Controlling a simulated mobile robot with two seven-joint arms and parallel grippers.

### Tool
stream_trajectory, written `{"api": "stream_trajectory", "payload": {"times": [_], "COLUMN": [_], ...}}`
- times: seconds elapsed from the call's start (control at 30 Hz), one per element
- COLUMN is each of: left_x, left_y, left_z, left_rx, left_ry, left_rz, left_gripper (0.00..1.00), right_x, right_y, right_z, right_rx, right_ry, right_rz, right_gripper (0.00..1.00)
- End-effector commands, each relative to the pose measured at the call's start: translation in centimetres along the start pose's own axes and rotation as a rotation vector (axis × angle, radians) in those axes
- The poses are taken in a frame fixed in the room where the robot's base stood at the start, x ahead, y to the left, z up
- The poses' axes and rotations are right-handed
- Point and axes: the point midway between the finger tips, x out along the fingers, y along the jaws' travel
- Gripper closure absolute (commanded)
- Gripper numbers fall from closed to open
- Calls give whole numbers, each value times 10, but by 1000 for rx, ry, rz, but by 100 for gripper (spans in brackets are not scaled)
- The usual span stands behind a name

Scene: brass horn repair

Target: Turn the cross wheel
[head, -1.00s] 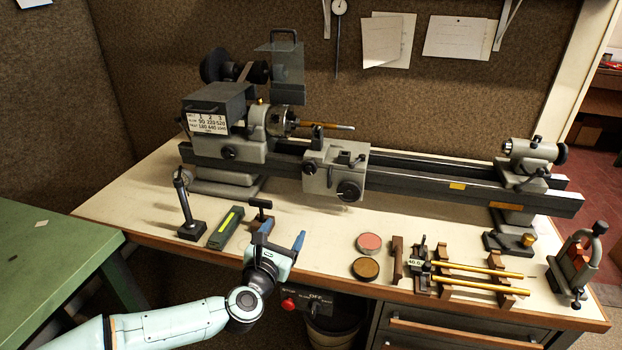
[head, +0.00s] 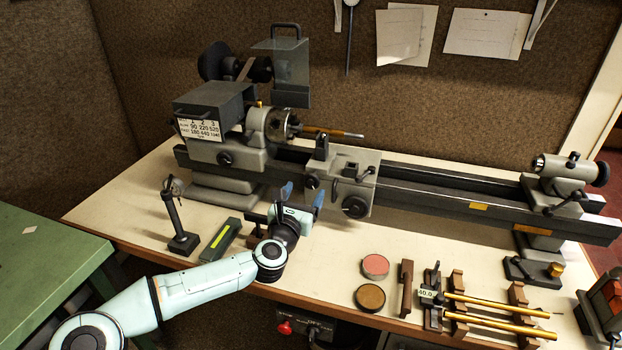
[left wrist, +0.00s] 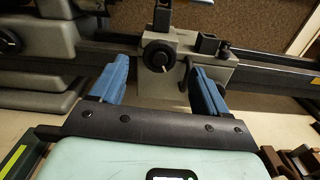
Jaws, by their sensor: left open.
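The cross wheel (head: 312,182) is a dark round knob on the front of the grey lathe carriage (head: 345,165), below the tool post. In the left wrist view the wheel (left wrist: 160,55) shows a pale mark and a dark handle beside it. My left gripper (head: 303,193) is open and empty, its blue fingers pointing at the carriage. In the left wrist view the wheel lies ahead, between the two fingertips (left wrist: 160,82), nearer the middle than either finger. I cannot tell whether a finger touches it. The right gripper is out of view.
The lathe bed (head: 440,195) runs right to the tailstock (head: 560,172). Round tins (head: 375,266) and brass rods lie to the right.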

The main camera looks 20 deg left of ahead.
Motion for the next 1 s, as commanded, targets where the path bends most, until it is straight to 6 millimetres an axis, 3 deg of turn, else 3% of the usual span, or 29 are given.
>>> {"api": "stream_trajectory", "payload": {"times": [0.1,0.3,0.77,0.93,1.0], "left_x": [24,51,62,62,62], "left_y": [-1,-1,0,0,0], "left_z": [3,2,0,0,0], "left_rx": [-3,-1,3,3,3], "left_ry": [-2,-1,0,0,0], "left_rz": [-2,0,-1,-1,-1], "left_gripper": [24,24,24,77,78], "right_x": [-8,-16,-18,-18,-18], "right_y": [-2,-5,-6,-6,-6], "right_z": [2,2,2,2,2], "right_rx": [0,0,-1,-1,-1], "right_ry": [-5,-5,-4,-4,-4], "right_rz": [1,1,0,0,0], "right_gripper": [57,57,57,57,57]}}
